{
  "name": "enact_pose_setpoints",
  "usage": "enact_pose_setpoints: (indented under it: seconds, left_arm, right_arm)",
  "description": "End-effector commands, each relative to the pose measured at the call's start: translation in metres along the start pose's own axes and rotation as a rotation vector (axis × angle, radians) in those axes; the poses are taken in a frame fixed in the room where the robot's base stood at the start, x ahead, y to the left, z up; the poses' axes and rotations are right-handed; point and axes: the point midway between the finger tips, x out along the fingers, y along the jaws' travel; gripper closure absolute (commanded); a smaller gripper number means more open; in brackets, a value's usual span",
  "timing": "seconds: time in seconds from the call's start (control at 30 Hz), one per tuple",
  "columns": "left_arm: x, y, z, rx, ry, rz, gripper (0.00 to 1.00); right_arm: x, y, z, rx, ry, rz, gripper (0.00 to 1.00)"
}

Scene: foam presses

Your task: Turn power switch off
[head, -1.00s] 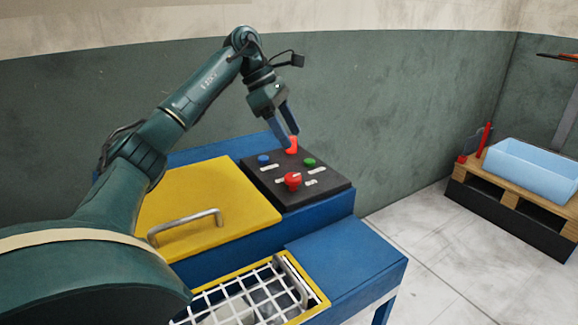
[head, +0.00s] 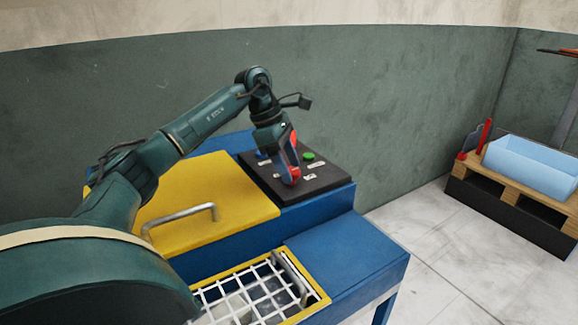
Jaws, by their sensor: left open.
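The black control panel (head: 324,185) sits on top of the blue press at its far right. The red rotary switch (head: 293,175) is near the panel's front middle, partly hidden by my left gripper. My left gripper (head: 288,177) points down with its fingertips at the red switch; its jaws are open. I cannot tell whether the fingers touch the switch. A red light (head: 294,137) stands behind the gripper, partly covered. A green button (head: 308,156) is to the right, and a blue button (head: 262,155) is mostly hidden at left. My right gripper is not in view.
A yellow lid (head: 205,190) with a metal handle (head: 180,219) lies left of the panel. A white grid (head: 250,294) in a yellow frame is in front. A light blue bin (head: 530,168) rests on a pallet (head: 513,199) at right. Floor between is clear.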

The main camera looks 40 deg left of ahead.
Motion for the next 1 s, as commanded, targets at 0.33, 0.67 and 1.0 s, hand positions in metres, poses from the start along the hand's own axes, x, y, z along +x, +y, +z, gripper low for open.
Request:
enact_pose_setpoints:
  seconds: [0.33, 0.67, 1.0]
  left_arm:
    - [0.0052, -0.0001, 0.0003, 0.000, -0.001, 0.000, 0.41]
    - [0.0048, -0.0001, 0.0003, 0.000, -0.001, 0.000, 0.68]
    - [0.0047, -0.0002, 0.0003, -0.003, -0.001, 0.001, 0.85]
  right_arm:
    - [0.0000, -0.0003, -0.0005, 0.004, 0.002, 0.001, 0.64]
    - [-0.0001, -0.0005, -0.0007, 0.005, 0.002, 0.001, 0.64]
    - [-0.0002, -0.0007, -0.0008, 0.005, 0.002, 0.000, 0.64]
